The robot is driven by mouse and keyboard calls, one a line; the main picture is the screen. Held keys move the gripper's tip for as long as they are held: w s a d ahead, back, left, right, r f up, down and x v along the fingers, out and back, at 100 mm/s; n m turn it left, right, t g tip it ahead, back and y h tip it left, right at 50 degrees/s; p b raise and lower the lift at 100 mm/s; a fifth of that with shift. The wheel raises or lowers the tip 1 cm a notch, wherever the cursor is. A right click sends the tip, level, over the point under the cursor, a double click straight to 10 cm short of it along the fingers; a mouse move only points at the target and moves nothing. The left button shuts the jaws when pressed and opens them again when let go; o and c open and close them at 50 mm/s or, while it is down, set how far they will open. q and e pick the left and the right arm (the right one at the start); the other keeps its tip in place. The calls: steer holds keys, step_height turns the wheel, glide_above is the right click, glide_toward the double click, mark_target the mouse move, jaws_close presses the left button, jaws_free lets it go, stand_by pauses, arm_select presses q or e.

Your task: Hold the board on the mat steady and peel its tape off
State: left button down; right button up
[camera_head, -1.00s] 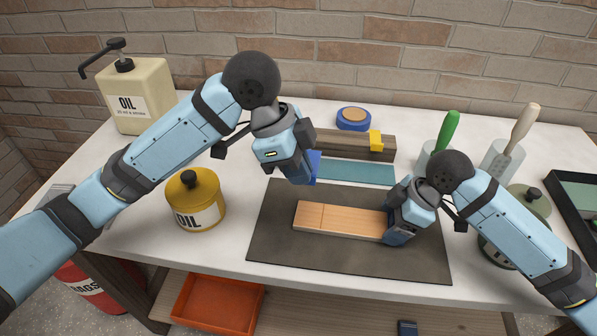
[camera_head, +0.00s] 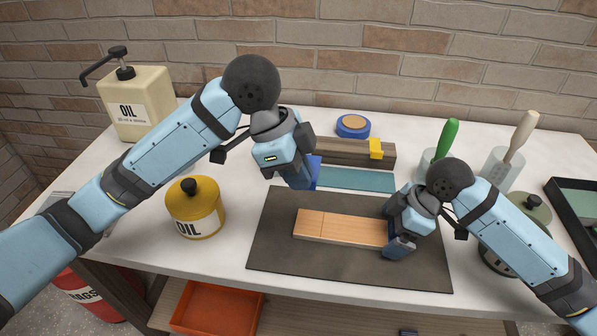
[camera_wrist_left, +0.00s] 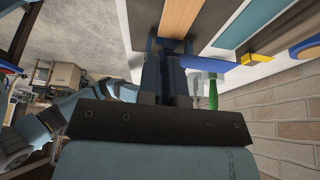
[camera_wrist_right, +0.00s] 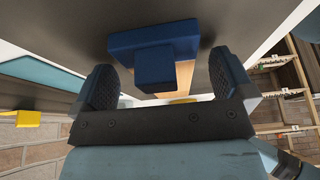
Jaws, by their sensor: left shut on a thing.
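The wooden board (camera_head: 340,228) lies flat on the dark mat (camera_head: 275,240). My left gripper (camera_head: 300,182) is above the mat's back left edge, apart from the board. It is shut on a blue piece (camera_head: 315,172), which sticks out sideways from the fingers in the left wrist view (camera_wrist_left: 208,63); I cannot tell whether this is tape. My right gripper (camera_head: 398,240) is over the board's right end. In the right wrist view its fingers stand apart, either side of a raised blue block (camera_wrist_right: 155,62) on a wider blue part; this hides that board end.
Behind the mat lie a teal strip (camera_head: 355,180) and a dark wooden bar (camera_head: 345,152) with a yellow piece (camera_head: 376,148). A yellow oil pot (camera_head: 195,208) stands left of the mat. Cups with tools (camera_head: 498,170) and a green-lidded jar (camera_head: 530,208) stand right.

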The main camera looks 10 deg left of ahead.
steer(key=v, duration=1.2)
